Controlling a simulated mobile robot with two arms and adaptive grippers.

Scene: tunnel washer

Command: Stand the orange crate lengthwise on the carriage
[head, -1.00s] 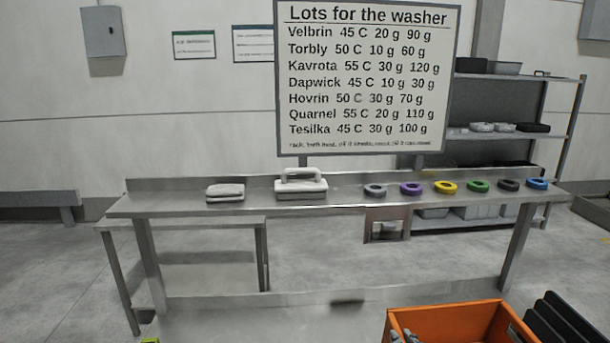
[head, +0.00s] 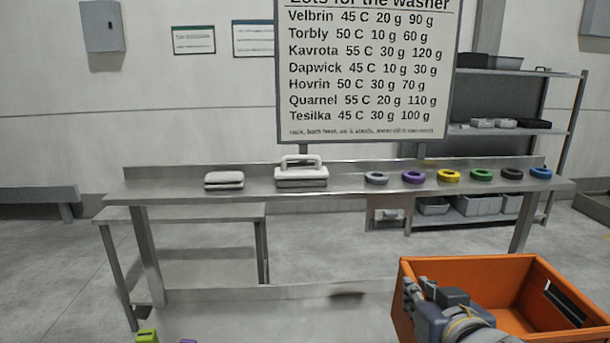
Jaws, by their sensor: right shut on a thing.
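The orange crate (head: 478,268) is at the bottom right of the head view, open side up, its lower part cut off by the frame. It has a dark slot in its right wall. My right gripper (head: 426,292) is at the crate's near left wall, shut on it. The crate's inside looks empty where I can see it. My left gripper is not in view. I cannot make out the carriage in this view.
A steel bench (head: 340,182) spans the middle, bearing a grey handled block (head: 301,174), a flat grey pad (head: 224,180) and several coloured rings. A sign (head: 365,70) stands behind it. A shelf rack (head: 500,130) is at the back right.

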